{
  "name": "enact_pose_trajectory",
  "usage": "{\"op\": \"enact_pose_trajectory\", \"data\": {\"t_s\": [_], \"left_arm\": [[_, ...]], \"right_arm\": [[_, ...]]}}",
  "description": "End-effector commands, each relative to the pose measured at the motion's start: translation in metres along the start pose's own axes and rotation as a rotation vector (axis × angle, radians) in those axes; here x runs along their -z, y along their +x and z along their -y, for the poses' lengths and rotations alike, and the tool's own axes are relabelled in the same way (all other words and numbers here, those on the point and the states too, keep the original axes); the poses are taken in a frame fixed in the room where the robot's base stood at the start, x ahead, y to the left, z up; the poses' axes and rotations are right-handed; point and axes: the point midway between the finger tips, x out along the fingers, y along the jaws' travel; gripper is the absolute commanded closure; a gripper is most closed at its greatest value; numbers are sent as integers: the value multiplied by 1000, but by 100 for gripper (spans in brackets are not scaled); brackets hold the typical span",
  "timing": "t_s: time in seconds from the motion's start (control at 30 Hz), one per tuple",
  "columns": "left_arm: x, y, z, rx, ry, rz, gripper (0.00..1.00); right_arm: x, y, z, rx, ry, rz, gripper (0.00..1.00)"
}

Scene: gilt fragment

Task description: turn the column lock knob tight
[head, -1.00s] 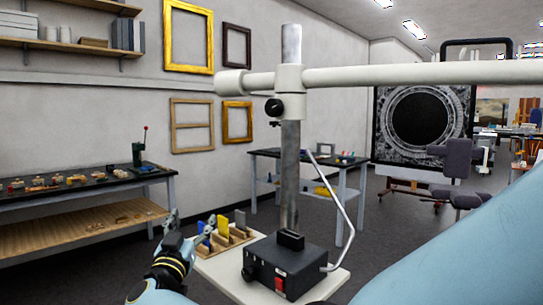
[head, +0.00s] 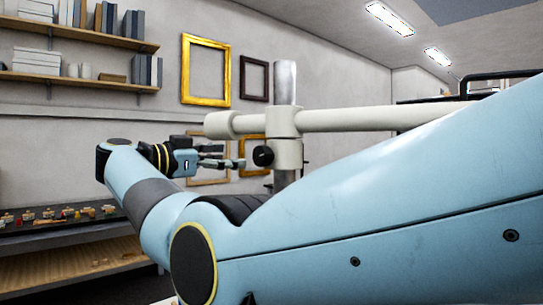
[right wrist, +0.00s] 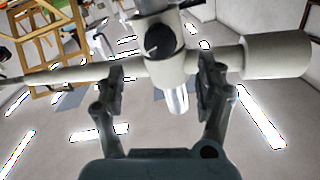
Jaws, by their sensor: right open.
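The lock knob (head: 263,156) is a black round knob on the white clamp collar (head: 285,139) of the upright steel column (head: 285,83). In the right wrist view the knob (right wrist: 160,41) has a pale line across its face and lies just above the gap between the fingers. My right gripper (head: 232,155) is left of the knob, at about its height, with fingers pointing toward it. Its fingers (right wrist: 161,70) are spread apart and empty, one each side of the collar. A small gap shows between fingertips and knob. My left gripper is out of view.
The white horizontal boom (head: 380,118) runs right from the collar, with a short stub end (head: 220,125) just above my gripper. My right arm covers the lower right. Wall frames (head: 206,70), shelves (head: 75,78) and a workbench (head: 70,222) stand behind.

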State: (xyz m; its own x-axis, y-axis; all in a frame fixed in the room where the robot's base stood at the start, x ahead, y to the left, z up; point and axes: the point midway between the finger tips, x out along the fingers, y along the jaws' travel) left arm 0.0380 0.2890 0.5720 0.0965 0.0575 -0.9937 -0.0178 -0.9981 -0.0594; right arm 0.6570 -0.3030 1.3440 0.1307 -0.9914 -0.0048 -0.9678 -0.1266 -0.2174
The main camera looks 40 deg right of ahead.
Motion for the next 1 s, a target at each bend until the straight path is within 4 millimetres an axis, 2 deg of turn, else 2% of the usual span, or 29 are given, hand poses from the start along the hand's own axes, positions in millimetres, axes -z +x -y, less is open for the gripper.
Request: {"op": "enact_pose_trajectory", "data": {"t_s": [0.13,0.3,0.5,0.7,0.97,1.0], "left_arm": [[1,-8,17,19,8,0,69],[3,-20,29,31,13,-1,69],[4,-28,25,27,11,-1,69],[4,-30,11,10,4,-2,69],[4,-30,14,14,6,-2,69],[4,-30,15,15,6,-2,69]], "right_arm": [[2,22,0,-3,-1,-3,28],[3,57,0,-2,-2,-4,28],[2,90,0,-1,-2,-3,28],[0,104,0,1,0,-2,28],[0,105,0,1,0,-2,28],[0,105,0,1,0,-2,33]]}}
